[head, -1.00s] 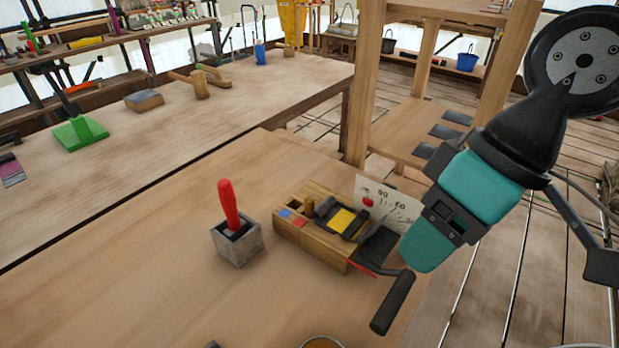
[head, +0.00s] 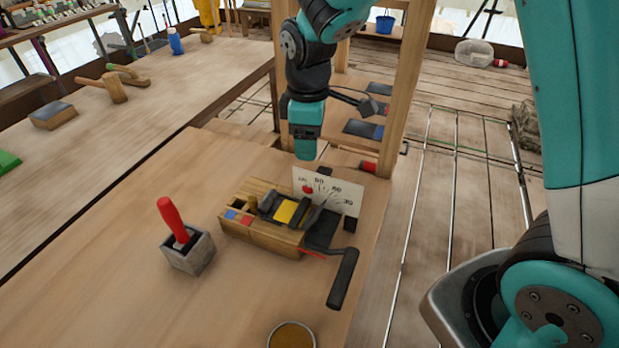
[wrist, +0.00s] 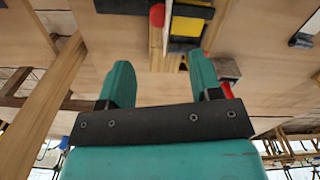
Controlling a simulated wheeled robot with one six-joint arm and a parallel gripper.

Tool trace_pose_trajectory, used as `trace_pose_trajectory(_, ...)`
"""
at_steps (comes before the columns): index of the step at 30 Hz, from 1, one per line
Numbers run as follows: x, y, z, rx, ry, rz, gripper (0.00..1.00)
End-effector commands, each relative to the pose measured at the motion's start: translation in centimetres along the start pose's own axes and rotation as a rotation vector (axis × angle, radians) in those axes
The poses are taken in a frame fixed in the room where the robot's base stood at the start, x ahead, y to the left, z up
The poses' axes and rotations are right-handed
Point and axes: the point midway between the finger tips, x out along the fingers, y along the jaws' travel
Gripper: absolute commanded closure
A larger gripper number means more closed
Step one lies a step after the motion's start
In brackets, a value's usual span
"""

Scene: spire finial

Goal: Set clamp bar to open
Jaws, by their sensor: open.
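The wooden fixture (head: 262,238) stands on the bench with a yellow pad (head: 286,211) in its top and black bar parts (head: 313,212) beside the pad. I cannot tell for sure which black part is the clamp bar. A black crank handle (head: 343,278) sticks out at its front right. A white scale card (head: 327,192) with a red knob stands behind the pad. My gripper (head: 306,153) hangs above and behind the card, apart from the fixture. In the wrist view its two teal fingers (wrist: 160,82) are spread and empty, with yellow and black fixture parts (wrist: 187,25) beyond.
A grey block (head: 188,254) holding a red-handled tool (head: 172,218) stands left of the fixture. A round tin (head: 291,335) is at the front edge. A wooden post (head: 397,100) rises close to my arm. The bench's front left is clear.

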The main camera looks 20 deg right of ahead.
Motion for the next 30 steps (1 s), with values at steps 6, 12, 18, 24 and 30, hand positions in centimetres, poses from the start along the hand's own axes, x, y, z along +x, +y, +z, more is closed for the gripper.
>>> trace_pose_trajectory(6,5.1,-0.1,0.1,0.002,-0.004,-0.005,0.42)
trace_pose_trajectory(12,8.8,-0.1,0.1,0.002,-0.003,-0.004,0.42)
trace_pose_trajectory(18,10.8,0.0,0.1,0.002,0.000,-0.001,0.42)
trace_pose_trajectory(24,11.1,0.0,0.0,0.002,0.002,0.000,0.42)
trace_pose_trajectory(30,11.1,0.0,0.0,0.002,0.002,0.000,0.55)
